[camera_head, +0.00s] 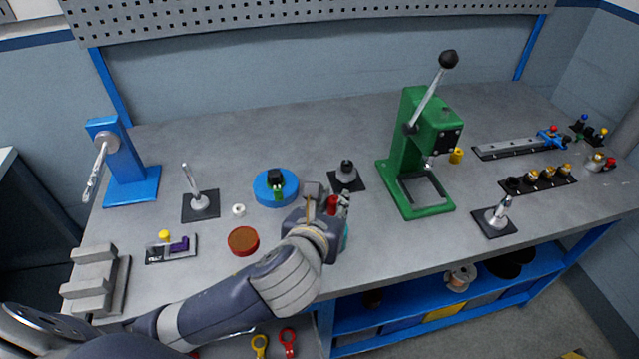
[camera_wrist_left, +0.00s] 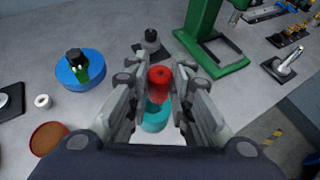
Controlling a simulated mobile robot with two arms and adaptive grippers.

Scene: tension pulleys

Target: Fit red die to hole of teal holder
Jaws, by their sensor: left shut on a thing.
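My left gripper (camera_head: 328,202) is shut on the red die (camera_wrist_left: 159,79), a small red cylinder with a hole in its top. The die also shows between the fingers in the head view (camera_head: 332,204). In the left wrist view the teal holder (camera_wrist_left: 154,117) is a round ring on the table just below the die. The die overlaps the holder's far part in that view, so I cannot tell whether they touch. In the head view the holder (camera_head: 345,238) is mostly hidden behind my gripper. My right gripper is not in view.
A blue round base (camera_head: 291,190) with a green and black piece stands left of my gripper. A black plate with a grey post (camera_head: 347,174) is just behind it. A green press (camera_head: 407,150) stands to the right. A brown-red disc (camera_head: 243,241) lies at the left.

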